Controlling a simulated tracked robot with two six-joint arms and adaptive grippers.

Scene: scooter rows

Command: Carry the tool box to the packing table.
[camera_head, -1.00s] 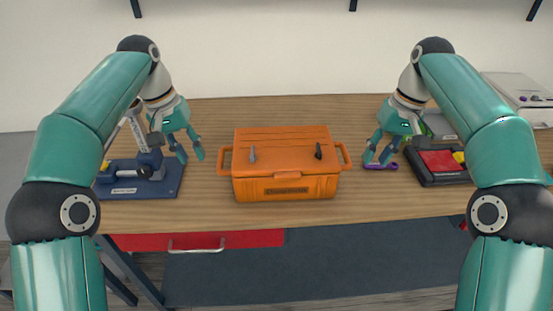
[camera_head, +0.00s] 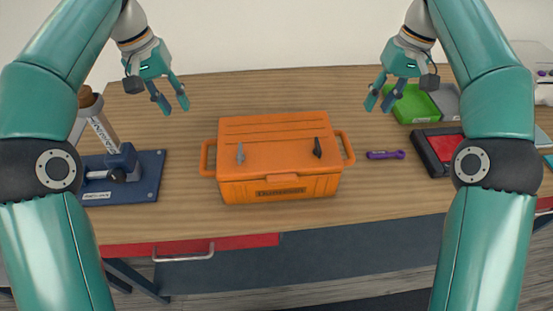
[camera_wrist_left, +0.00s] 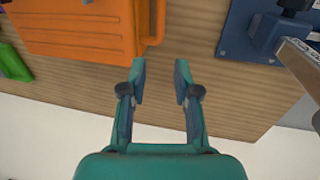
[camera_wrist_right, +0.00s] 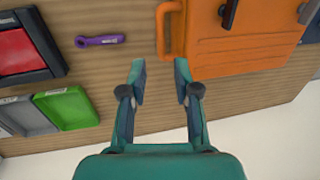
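The orange tool box (camera_head: 279,188) sits closed on the wooden workbench (camera_head: 180,220), with a loop handle at each end. Its lid bears one grey and one black upright piece. My left gripper (camera_head: 171,106) is open and empty, above the bench behind and left of the box; the left wrist view shows its spread fingers (camera_wrist_left: 160,85) near one handle (camera_wrist_left: 153,22). My right gripper (camera_head: 379,105) is open and empty, behind and right of the box; in the right wrist view its spread fingers (camera_wrist_right: 160,85) are apart from the other handle (camera_wrist_right: 169,32). I cannot identify the packing table.
A blue-based fixture (camera_head: 133,187) stands left of the box. On the right are a purple wrench (camera_head: 385,155), a black tray with red inside (camera_head: 428,166) and a green bin (camera_head: 413,106). A red drawer (camera_head: 235,242) is below the bench edge.

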